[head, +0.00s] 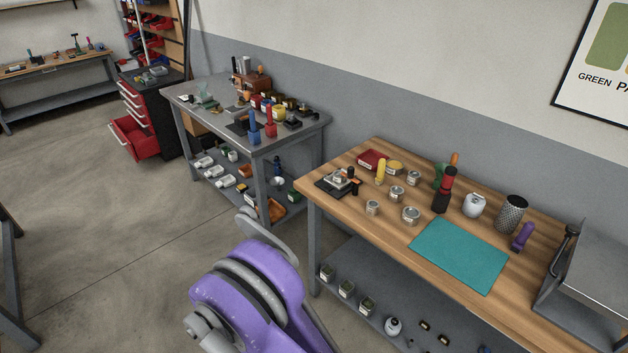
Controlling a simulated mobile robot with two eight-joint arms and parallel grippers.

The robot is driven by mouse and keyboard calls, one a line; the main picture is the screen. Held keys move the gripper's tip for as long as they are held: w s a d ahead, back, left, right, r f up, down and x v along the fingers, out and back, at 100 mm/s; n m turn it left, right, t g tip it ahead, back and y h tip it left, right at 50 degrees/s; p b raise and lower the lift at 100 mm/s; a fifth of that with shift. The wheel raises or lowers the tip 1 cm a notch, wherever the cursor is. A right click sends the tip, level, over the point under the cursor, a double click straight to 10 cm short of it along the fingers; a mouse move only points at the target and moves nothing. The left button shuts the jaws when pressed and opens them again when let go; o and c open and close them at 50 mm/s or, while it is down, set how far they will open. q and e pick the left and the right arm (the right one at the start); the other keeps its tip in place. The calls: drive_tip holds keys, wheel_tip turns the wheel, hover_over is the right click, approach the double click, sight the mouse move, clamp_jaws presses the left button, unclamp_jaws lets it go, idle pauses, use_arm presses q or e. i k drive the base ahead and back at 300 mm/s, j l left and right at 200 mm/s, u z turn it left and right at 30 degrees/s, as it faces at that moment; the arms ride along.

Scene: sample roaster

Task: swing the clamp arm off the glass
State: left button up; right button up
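A small device with a dark base, silvery parts and a black-and-orange upright piece (338,182) sits at the left end of the wooden bench (530,285). It may carry the clamp arm and glass, but it is too small to tell, and I cannot make out how the arm lies. A purple and grey link of one of my arms rises at the bottom centre, in front of the floor.
Around the device stand a yellow item (381,171), a red box (372,160) and several tins. A teal mat (460,254) lies clear on the bench. A grey metal box (590,285) is at right. A crowded grey table (285,138) stands behind left.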

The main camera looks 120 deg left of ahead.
sight(351, 174)
drive_tip(key=k+u, duration=0.1)
drive_tip(key=u, duration=0.3)
drive_tip(key=j+u, duration=0.15)
drive_tip(key=u, duration=0.2)
drive_tip(key=k+j+u, duration=0.1)
drive_tip(key=u, duration=0.3)
drive_tip(key=j+u, duration=0.1)
drive_tip(key=u, duration=0.3)
drive_tip(key=k+j+u, duration=0.1)
drive_tip(key=j+u, duration=0.65)
drive_tip(key=j, duration=0.25)
drive_tip(key=i+j+u, duration=0.1)
drive_tip(key=j+u, duration=0.15)
drive_tip(key=j, duration=0.85)
drive_tip(key=i+j, duration=0.1)
drive_tip(key=j, duration=0.85)
drive_tip(key=l, duration=1.15)
drive_tip(key=i+u, duration=0.05)
drive_tip(key=i, duration=0.05)
